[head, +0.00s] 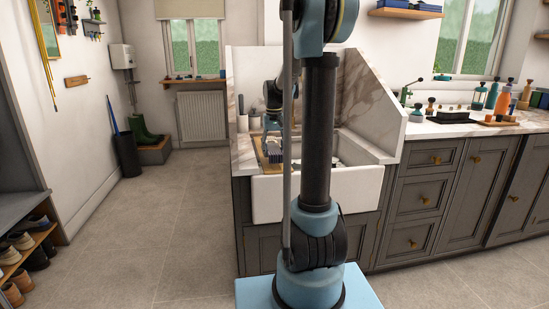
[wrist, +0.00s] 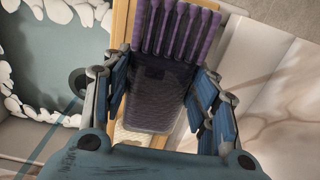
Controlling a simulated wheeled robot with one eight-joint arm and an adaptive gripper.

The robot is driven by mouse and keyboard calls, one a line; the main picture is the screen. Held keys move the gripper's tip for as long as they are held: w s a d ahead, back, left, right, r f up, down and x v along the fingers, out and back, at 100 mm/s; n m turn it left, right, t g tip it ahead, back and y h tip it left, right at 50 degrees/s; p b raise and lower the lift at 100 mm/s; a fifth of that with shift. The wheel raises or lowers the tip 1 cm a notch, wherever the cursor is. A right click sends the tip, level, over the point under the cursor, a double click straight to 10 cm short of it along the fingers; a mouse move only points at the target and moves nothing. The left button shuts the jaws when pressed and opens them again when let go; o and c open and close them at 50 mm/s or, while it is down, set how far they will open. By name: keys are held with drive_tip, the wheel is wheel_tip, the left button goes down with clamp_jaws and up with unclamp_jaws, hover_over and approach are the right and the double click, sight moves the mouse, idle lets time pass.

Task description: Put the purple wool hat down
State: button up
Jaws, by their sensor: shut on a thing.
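The purple wool hat (wrist: 160,85) fills the middle of the wrist view, with its ribbed part (wrist: 178,32) toward the top. My gripper (wrist: 166,98) has its blue finger pads on both sides of the hat and is shut on it. In the head view my gripper (head: 272,127) is low over the left side of the sink, partly behind my own arm. The hat shows there as a small dark purple patch (head: 275,155). I cannot tell whether the hat touches the surface below.
A wooden board (wrist: 122,22) lies under the hat, beside the sink (head: 318,193). Dark water (wrist: 50,60) with white suds fills the basin at left in the wrist view. A marble splashback (head: 375,85) stands at right. Bottles (head: 502,101) stand on the right counter.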

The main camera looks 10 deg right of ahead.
drive_tip(key=shift+f, duration=1.35)
drive_tip(key=o, duration=1.2)
drive_tip(key=shift+c, duration=0.2)
